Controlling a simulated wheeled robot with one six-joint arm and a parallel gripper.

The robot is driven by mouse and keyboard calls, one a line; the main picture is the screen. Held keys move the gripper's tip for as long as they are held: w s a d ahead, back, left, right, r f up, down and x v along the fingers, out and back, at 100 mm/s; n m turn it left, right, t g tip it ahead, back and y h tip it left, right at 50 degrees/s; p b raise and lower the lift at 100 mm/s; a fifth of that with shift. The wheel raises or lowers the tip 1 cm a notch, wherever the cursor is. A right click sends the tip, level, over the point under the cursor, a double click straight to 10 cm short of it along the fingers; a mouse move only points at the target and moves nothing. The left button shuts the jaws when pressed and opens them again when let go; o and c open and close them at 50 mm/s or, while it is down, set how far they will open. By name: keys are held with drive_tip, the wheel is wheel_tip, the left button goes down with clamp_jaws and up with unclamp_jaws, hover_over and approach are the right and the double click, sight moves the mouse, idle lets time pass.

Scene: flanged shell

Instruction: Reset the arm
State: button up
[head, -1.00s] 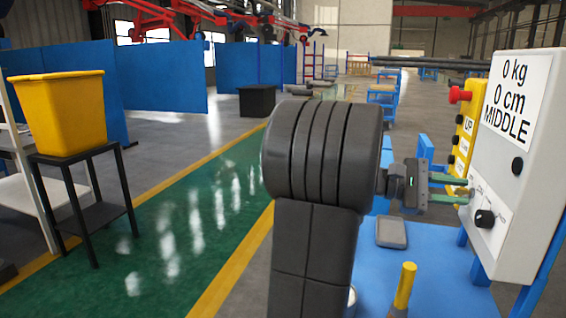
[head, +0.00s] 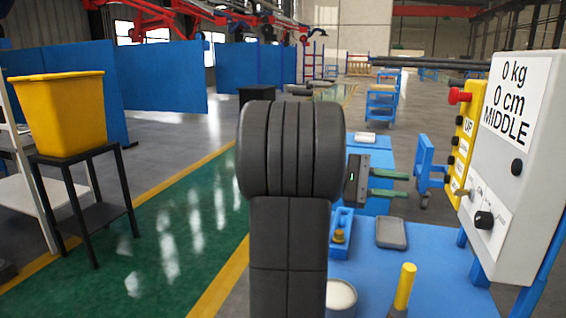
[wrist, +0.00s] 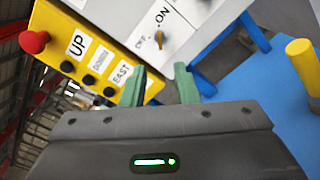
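My gripper (head: 390,184) is in the middle right of the head view, its two green fingers spread apart with nothing between them. It points right toward the white control box (head: 501,165), with a clear gap to it. In the wrist view the green fingers of my gripper (wrist: 162,88) are also apart and empty. Beyond them show the ON/OFF switch (wrist: 158,38) on the white box and the yellow button panel (wrist: 85,55) with its red knob.
A blue table (head: 440,265) lies below, with a yellow-topped cylinder (head: 404,287), a grey tray (head: 391,233), a blue holder (head: 341,236) and a white round container (head: 340,297). A yellow bin (head: 62,112) stands on a black stand at left. The green walkway is clear.

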sight(455, 193)
drive_tip(key=x, duration=1.2)
drive_tip(key=shift+r, duration=0.2)
drive_tip(key=shift+w+a+n+p, duration=0.1)
drive_tip(key=shift+n+p, duration=0.9)
drive_tip(key=shift+p, duration=0.2)
drive_tip(key=n+p, duration=0.7)
drive_tip(key=shift+n+p, duration=0.3)
drive_tip(key=shift+n, duration=0.1)
drive_tip(key=shift+f+n+p, duration=0.1)
drive_tip(key=shift+n+p, duration=1.15)
drive_tip(key=shift+n, duration=0.75)
drive_tip(key=shift+f+n+p, duration=0.15)
drive_tip(key=shift+n+p, duration=1.05)
drive_tip(key=shift+n, duration=0.8)
